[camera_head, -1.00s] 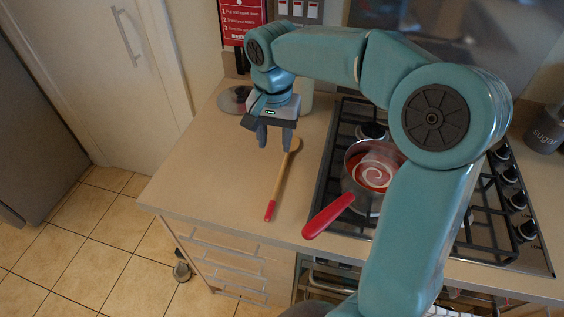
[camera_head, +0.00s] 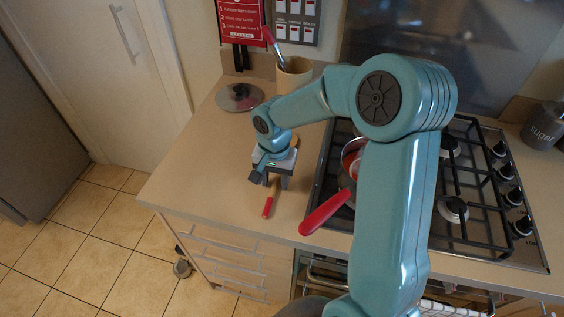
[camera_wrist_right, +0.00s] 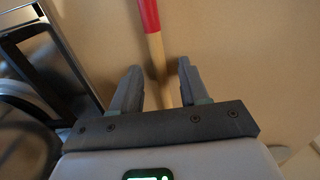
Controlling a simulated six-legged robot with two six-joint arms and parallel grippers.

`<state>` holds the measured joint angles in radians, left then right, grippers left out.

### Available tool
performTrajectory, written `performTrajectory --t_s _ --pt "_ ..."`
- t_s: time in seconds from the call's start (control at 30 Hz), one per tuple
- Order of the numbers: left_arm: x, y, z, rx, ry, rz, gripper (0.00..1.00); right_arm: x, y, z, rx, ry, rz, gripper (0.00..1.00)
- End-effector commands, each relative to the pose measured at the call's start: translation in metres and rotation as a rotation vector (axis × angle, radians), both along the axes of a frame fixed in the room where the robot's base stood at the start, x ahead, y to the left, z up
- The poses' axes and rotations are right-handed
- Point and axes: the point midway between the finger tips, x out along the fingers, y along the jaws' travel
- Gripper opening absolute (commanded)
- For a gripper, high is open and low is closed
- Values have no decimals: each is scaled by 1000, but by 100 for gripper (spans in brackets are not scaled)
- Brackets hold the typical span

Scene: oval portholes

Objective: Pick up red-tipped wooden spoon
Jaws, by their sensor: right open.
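The red-tipped wooden spoon lies on the beige counter. In the head view its red tip (camera_head: 267,207) and a short piece of the handle show below my right gripper (camera_head: 276,182), which hides much of the rest. In the right wrist view the spoon's wooden handle (camera_wrist_right: 157,55) runs between the two fingers of my right gripper (camera_wrist_right: 153,85), with its red end at the top. The fingers are open, one on each side of the handle. Whether they touch it I cannot tell. My left gripper is not in view.
A saucepan with a red handle (camera_head: 327,212) sits on the gas hob (camera_head: 470,235) to the right. A glass lid (camera_head: 240,97) and a utensil pot (camera_head: 293,76) stand at the back. The counter (camera_head: 205,150) is clear to the left.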

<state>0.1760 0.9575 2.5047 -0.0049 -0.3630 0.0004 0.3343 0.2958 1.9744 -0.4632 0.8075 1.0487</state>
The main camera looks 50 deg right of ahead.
Motion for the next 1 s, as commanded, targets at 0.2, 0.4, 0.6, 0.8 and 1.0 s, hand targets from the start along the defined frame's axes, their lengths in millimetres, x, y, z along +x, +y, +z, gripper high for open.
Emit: performTrajectory --t_s 0.2,0.4,0.6,0.8,1.0 --pt "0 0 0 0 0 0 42 0 0 0 0 0 0 31" --pt "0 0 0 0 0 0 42 0 0 0 0 0 0 0" --pt "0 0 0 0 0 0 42 0 0 0 0 0 0 0" --pt "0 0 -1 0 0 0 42 1 0 11 -1 -2 -1 0" --pt "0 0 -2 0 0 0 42 2 0 49 -3 -7 -1 0"
